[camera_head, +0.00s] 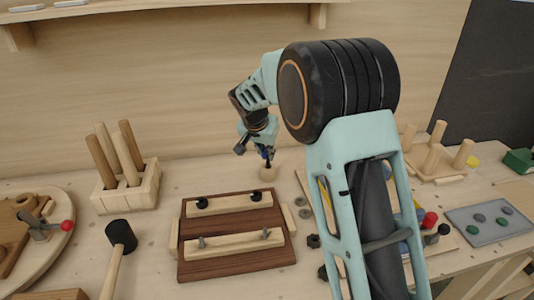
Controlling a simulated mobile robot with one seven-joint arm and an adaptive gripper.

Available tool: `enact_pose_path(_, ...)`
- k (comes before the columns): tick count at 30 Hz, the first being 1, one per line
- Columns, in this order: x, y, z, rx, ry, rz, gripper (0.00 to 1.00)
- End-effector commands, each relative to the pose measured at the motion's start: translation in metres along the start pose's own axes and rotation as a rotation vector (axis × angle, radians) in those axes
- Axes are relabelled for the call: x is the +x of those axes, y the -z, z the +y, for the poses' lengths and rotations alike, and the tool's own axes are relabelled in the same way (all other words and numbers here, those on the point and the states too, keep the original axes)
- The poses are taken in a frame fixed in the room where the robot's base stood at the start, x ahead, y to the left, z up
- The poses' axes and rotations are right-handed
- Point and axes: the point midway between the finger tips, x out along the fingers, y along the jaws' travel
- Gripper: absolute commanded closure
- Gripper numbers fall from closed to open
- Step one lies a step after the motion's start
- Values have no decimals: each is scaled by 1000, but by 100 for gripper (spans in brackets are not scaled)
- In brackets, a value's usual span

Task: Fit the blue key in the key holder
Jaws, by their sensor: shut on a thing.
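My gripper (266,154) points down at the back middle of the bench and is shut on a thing. A small bit of blue, apparently the blue key (263,152), shows between its fingers; most of it is hidden. Directly below is a small, round, pale wooden block (268,173), which looks like the key holder. A dark tip shows at the top of the block. I cannot tell whether the key is in the block or just above it.
A brown board with two pale bars (235,262) lies in front of the block. A dowel rack (126,187) and a black-headed mallet (121,236) are at left. A grey tray (490,222) is at right. My arm hides part of the right side.

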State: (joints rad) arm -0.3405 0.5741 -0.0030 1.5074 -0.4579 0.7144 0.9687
Motion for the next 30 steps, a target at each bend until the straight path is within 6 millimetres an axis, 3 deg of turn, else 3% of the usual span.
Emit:
enact_pose_path(10,4,-2,0,0,1,1,100)
enact_pose_path(11,4,-2,0,0,1,1,90)
enact_pose_path(16,4,-2,0,0,0,1,72)
enact_pose_path(25,2,-2,0,0,0,0,72)
enact_pose_path(30,-17,-1,-1,-1,2,3,72)
